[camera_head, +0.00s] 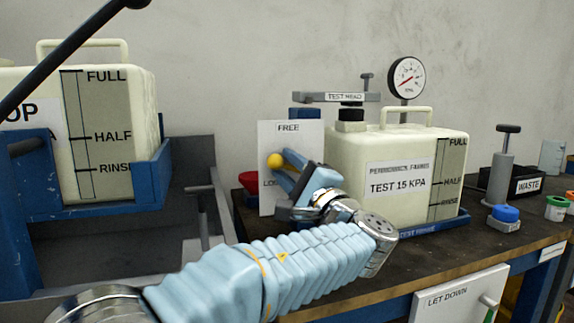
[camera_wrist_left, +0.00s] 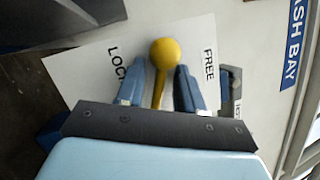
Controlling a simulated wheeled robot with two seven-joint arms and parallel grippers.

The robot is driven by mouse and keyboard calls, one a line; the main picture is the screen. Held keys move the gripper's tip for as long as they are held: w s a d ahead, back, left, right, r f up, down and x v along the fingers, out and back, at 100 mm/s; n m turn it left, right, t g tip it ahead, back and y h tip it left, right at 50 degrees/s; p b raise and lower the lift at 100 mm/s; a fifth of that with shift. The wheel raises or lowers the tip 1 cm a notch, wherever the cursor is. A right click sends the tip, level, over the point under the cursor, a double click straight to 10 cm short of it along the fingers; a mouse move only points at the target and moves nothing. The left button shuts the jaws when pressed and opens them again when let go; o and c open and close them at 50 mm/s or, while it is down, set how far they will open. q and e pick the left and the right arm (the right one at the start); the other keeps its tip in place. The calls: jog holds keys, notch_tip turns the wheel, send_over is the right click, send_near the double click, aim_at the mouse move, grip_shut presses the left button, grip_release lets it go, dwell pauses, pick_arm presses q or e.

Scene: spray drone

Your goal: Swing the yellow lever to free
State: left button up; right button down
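The yellow lever's round knob (camera_head: 274,160) shows in front of a white panel (camera_head: 291,138) marked FREE at the top and a partly hidden LOCK lower down. In the left wrist view the yellow lever (camera_wrist_left: 163,54) stands between the words LOCK and FREE. My left gripper (camera_head: 283,166) is at the lever. In the left wrist view its two blue fingers (camera_wrist_left: 152,76) straddle the lever's stem, with a gap visible on both sides, so it is open around it. In the head view the gripper and arm hide the panel's lower right. My right gripper is not in view.
A cream tank marked TEST 15 KPA (camera_head: 397,180) stands just right of my gripper, with a gauge (camera_head: 406,77) behind. Another tank (camera_head: 112,150) sits in a blue cradle at left. A red funnel-like piece (camera_head: 248,183) is beside the panel. The bench front (camera_head: 440,247) is mostly clear.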

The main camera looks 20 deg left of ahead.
pick_arm(q)
jog(key=shift+w+a+r, duration=0.1)
jog(key=shift+w+a, duration=0.1)
jog(key=shift+a, duration=0.1)
grip_shut()
